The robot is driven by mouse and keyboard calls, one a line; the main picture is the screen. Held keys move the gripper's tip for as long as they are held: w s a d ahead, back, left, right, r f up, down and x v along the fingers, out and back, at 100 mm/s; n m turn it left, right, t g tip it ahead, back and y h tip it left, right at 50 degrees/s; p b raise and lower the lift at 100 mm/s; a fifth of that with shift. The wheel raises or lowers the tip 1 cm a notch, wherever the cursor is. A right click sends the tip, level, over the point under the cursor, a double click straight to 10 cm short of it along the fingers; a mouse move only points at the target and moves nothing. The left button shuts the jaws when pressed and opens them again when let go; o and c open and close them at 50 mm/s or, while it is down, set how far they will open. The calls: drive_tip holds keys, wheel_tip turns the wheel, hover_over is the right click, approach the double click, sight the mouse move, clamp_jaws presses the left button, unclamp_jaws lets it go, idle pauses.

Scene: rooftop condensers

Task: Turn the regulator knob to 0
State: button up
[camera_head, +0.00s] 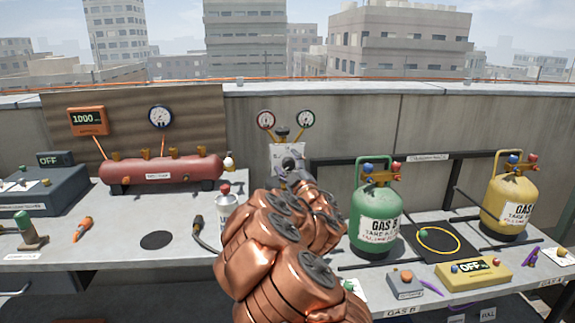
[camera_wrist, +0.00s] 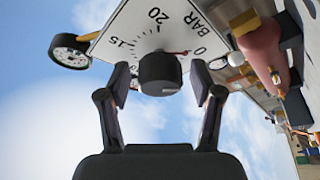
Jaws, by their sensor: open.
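The black round regulator knob (camera_wrist: 160,72) sits in front of a white dial plate (camera_wrist: 130,22) marked 15, 20, 0 and BAR in the wrist view. A thin red pointer (camera_wrist: 181,53) shows beside the knob, directed toward the 0 mark. My gripper (camera_wrist: 161,84) is open, with one finger on each side of the knob. Whether the fingers touch it, I cannot tell; gaps seem to show. In the head view the white plate (camera_head: 278,158) is partly hidden by my copper arm, and my gripper (camera_head: 291,163) is in front of it.
Two gauges (camera_head: 265,120) (camera_head: 307,119) stand above the plate. A red manifold (camera_head: 160,170) is left, below an orange display (camera_head: 88,121) reading 1000. Green (camera_head: 377,240) and yellow (camera_head: 497,209) gas cylinders stand right. A silver can (camera_head: 227,207) is left of my arm.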

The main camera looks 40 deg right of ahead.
drive_tip(key=shift+s, duration=0.1)
drive_tip(key=v, duration=0.7)
idle(0.4)
drive_tip(key=shift+s+a+f, duration=0.1)
idle(0.4)
